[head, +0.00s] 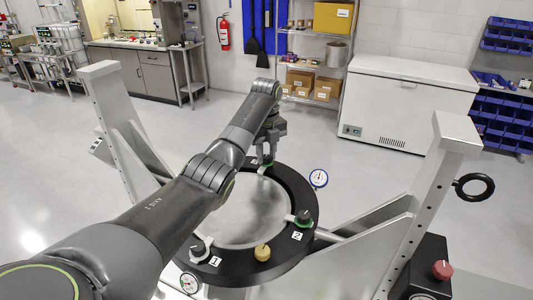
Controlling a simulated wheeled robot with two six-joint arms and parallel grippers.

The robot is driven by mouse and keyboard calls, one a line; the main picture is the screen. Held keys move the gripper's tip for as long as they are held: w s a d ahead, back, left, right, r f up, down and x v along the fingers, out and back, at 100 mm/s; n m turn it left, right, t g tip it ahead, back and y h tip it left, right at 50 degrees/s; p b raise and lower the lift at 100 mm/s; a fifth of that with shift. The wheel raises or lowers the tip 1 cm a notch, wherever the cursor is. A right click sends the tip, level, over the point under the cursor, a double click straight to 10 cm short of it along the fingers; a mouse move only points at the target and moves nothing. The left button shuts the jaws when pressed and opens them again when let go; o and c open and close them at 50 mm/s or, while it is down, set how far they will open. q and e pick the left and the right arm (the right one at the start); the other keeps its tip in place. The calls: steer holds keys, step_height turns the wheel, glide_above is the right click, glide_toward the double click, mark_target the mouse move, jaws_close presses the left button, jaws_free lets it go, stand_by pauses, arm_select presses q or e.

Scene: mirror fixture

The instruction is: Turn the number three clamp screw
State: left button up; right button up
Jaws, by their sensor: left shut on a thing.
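A black ring fixture (292,192) holds a round grey mirror (255,215). My left gripper (267,153) reaches over the mirror and points down at the ring's far edge. It is shut on a dark clamp screw (267,160) there, mostly hidden by the fingers. I cannot read a number beside that screw. My right gripper is not in view.
Grey posts (445,165) flank the fixture, with a black handwheel (474,187) at right.

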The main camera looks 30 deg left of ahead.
arm_select(q)
steer(key=shift+n, duration=0.3)
steer(key=n, duration=0.3)
steer(key=shift+d+n, duration=0.1)
steer(key=shift+n, duration=0.3)
steer(key=n, duration=0.3)
steer(key=shift+w+n, duration=0.1)
steer(key=shift+n, duration=0.2)
steer(key=n, duration=0.3)
steer(key=shift+n, duration=0.3)
steer(key=n, duration=0.3)
steer(key=shift+r+n, duration=0.1)
steer(key=shift+n, duration=0.2)
steer(key=n, duration=0.3)
steer(key=shift+n, duration=0.3)
steer(key=n, duration=0.3)
steer(key=shift+w+n, duration=0.1)
steer(key=shift+n, duration=0.3)
steer(key=n, duration=0.5)
steer(key=shift+a+r+n, duration=0.15)
steer(key=shift+a+n, duration=0.1)
steer(key=shift+n, duration=0.15)
